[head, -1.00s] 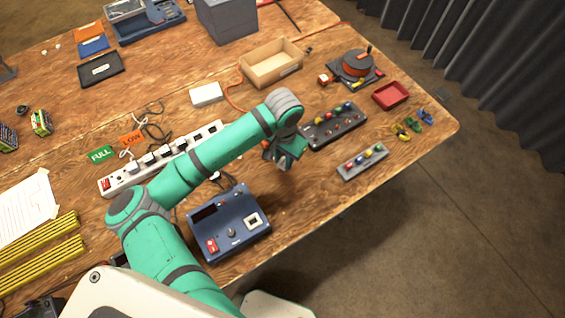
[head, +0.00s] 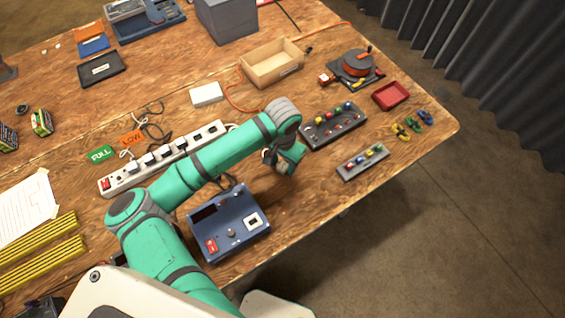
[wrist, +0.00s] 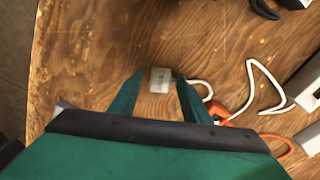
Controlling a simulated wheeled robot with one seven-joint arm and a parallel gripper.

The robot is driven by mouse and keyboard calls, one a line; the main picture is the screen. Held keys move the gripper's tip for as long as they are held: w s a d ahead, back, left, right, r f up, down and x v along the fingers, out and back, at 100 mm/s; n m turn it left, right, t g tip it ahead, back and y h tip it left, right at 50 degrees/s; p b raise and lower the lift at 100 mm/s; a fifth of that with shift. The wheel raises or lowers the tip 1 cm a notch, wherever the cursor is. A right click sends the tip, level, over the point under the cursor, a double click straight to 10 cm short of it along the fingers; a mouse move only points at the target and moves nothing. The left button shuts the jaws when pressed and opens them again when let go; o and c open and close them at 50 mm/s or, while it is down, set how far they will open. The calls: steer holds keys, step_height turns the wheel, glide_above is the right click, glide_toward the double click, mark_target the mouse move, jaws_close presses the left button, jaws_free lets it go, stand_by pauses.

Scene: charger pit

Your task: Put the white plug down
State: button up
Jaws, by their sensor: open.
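The white plug (wrist: 160,80) lies between the two fingertips of my gripper (wrist: 160,84) in the wrist view, with the wooden table around it. A gap shows between the plug and at least the left finger; the fingers are apart. A white cable (wrist: 255,82) runs from the plug's right side. In the head view my gripper (head: 288,160) is low over the table, between the blue control box and the black button panel. The plug is mostly hidden there by the arm.
The blue control box (head: 229,222) is in front of my gripper, the black button panel (head: 333,126) to its right and a small grey button strip (head: 362,162) further right. The white power strip (head: 118,182) lies to the left. The table's right edge is near.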

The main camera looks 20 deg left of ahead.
mark_target(283, 166)
step_height(283, 166, up, 11)
steer(key=w+d+r+n+t+h, duration=0.1)
steer(key=w+d+r+t+h, duration=0.25)
steer(key=d, duration=0.75)
steer(key=w+d+r+n+t+h, duration=0.1)
steer(key=w+d+r+t+h, duration=0.3)
steer(key=d, duration=0.7)
steer(key=w+d+r+n+t+h, duration=0.1)
steer(key=w+d+r+t+h, duration=0.3)
steer(key=d, duration=0.7)
steer(key=s+a+f+n+t+y, duration=0.25)
steer(key=s+a+f+y, duration=0.25)
steer(key=s+f, duration=0.4)
steer(key=s+a+f+n+t+y, duration=0.2)
steer(key=s+a+f+n+y, duration=0.4)
steer(key=s, duration=0.6)
steer(key=s+a+m, duration=0.3)
steer(key=s+m, duration=0.1)
steer(key=s, duration=0.5)
steer(key=s+a+m, duration=0.4)
steer(key=s, duration=0.5)
steer(key=shift+s+a+r+g, duration=0.2)
steer(key=shift+s+g, duration=0.1)
